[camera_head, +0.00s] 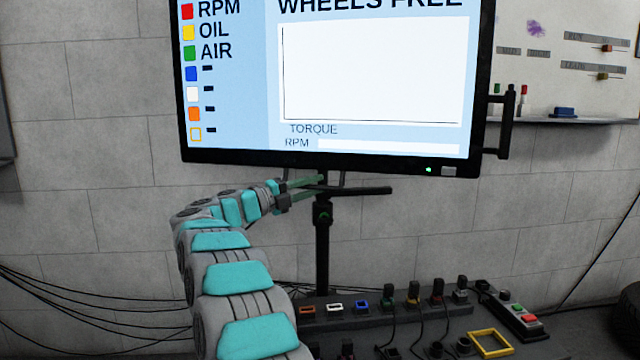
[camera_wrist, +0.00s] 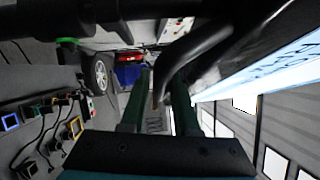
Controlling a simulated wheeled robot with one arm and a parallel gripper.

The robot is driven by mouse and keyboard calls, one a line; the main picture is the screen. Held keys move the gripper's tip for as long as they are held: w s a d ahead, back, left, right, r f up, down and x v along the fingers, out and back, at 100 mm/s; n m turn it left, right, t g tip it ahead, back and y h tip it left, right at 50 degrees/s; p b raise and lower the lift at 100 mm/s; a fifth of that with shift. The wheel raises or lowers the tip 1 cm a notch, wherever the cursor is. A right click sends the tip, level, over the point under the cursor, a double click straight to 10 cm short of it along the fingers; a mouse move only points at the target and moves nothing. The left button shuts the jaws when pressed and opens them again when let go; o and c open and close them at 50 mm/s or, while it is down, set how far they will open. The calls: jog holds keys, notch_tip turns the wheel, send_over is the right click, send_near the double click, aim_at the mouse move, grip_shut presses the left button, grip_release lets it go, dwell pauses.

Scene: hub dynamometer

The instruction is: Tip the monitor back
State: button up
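The monitor (camera_head: 370,150) is a large screen with a black frame, reading "WHEELS FREE", on a black pole (camera_head: 322,250). It fills the top of the head view; its upper edge is cut off. A dark bar or handle (camera_head: 342,180) hangs under its lower edge. My gripper (camera_head: 321,182) is just below that edge, left of the pole. In the wrist view, its two green fingers (camera_wrist: 162,82) are apart, and a curved black bar (camera_wrist: 185,65) reaches between them. I cannot tell whether they touch it. The screen (camera_wrist: 260,75) is at the right there.
A black handle (camera_head: 508,120) stands on the monitor's right side. Below is a panel (camera_head: 440,322) with coloured plugs, cables and a yellow frame (camera_head: 490,343). A block wall (camera_head: 110,150) is behind, with a whiteboard shelf (camera_head: 570,121) at right. A wheel shows in the wrist view (camera_wrist: 100,75).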

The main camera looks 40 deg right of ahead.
jog(key=shift+s+d+r, duration=0.15)
jog(key=shift+d, duration=0.9)
grip_shut()
dwell(0.7)
